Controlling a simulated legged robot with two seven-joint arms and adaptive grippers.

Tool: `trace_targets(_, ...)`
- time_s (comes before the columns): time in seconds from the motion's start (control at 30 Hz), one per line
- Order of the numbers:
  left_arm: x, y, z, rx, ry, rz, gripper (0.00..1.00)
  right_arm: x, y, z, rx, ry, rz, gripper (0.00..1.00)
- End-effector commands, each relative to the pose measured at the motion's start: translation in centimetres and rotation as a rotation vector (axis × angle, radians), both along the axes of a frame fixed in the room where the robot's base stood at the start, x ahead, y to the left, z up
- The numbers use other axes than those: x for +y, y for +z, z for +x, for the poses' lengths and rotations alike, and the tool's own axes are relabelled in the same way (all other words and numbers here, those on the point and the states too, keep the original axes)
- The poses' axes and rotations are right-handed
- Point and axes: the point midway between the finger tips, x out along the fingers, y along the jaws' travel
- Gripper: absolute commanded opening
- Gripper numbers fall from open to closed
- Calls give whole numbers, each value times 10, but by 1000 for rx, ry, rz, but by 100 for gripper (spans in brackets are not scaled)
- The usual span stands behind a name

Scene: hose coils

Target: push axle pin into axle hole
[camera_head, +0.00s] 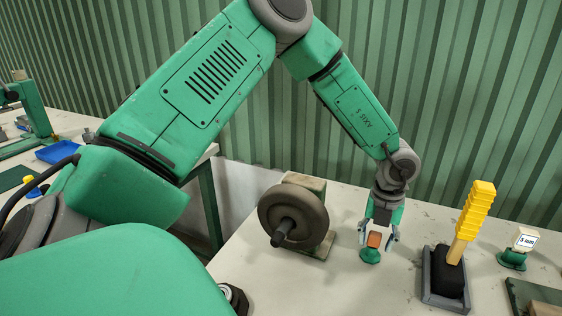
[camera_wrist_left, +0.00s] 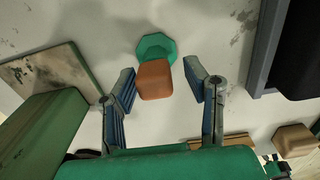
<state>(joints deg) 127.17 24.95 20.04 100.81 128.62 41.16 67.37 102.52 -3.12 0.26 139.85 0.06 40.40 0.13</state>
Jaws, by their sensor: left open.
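My left gripper (camera_head: 376,238) is to the right of the wheel, pointing down and open. An orange-brown block (camera_head: 374,240) is between its fingers, above a small green base (camera_head: 370,256). In the left wrist view, the block (camera_wrist_left: 154,80) is between the open fingertips (camera_wrist_left: 160,78), closer to the left finger. My right gripper is not in view.
A grey tray (camera_head: 426,283) with a black block and yellow stepped handle (camera_head: 472,220) stands right of my gripper. A green corrugated wall is behind. The table's front middle is clear.

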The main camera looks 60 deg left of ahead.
Motion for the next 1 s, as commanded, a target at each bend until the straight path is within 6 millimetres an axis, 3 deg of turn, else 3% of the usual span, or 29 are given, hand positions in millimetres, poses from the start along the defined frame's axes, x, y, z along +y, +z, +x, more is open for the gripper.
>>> trace_targets(0.73,5,0,-3,1,1,1,41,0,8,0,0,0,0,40)
trace_targets(0.77,5,-1,-3,0,1,0,38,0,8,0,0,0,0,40)
trace_targets(0.87,6,-1,-3,1,1,-1,3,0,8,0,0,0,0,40)
trace_targets(0.97,7,-1,-3,1,2,-2,0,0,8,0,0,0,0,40)
trace_targets(1.0,7,-1,-3,1,2,-2,15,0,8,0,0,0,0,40)
